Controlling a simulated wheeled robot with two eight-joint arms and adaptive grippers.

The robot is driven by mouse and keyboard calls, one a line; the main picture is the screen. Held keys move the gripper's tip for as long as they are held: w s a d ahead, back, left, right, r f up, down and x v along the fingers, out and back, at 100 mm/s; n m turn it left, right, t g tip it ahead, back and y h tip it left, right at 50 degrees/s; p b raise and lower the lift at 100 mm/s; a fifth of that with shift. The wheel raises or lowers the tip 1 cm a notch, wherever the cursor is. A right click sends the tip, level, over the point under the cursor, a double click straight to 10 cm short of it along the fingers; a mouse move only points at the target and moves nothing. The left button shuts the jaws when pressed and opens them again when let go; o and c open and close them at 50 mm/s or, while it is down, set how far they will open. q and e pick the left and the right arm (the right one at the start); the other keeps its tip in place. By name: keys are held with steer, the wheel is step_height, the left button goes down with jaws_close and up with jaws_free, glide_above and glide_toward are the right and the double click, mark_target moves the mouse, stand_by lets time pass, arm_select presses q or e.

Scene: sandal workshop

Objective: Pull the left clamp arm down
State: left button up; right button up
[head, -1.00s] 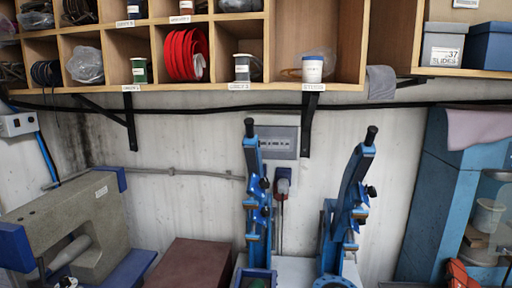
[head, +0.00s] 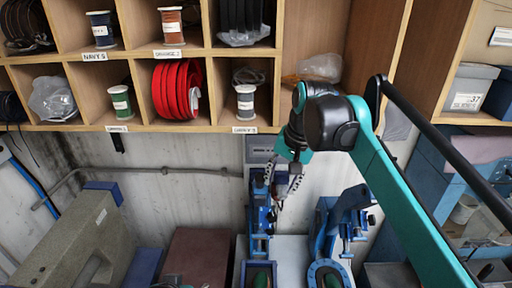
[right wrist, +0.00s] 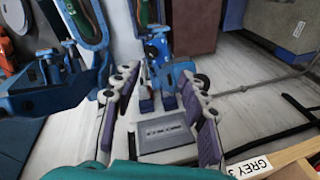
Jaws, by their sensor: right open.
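The left clamp (head: 260,243) is a blue press against the wall, with its arm still largely upright. Its upper part is partly hidden behind my right gripper (head: 274,194). The right gripper is open, fingers pointing down at the left clamp. In the right wrist view the left clamp's blue mechanism (right wrist: 165,62) shows between and beyond the fingertips (right wrist: 160,74); I cannot tell whether they touch it. The black handle end is not clearly visible. The right clamp (head: 334,235) stands beside it, its arm raised. My left gripper is not in view.
A wooden shelf (head: 190,129) with spools and a red coil overhangs the back wall. A grey wall plate (right wrist: 178,138) lies close behind the left clamp. A grey machine (head: 72,240) and a dark red box (head: 198,255) stand left; blue equipment (head: 415,190) stands right.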

mark_target(260, 188)
steer(key=w+a+r+g, duration=0.1)
steer(key=w+a+r, duration=0.2)
steer(key=a+r, duration=0.1)
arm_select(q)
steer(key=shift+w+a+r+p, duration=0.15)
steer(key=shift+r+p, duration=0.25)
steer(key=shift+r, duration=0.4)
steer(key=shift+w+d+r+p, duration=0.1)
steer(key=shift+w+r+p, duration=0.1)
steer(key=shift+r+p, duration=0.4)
arm_select(e)
steer(key=shift+m, duration=0.4)
steer(key=shift+x, duration=4.05)
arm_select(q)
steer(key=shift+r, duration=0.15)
arm_select(e)
steer(key=shift+w, duration=0.2)
jaws_close()
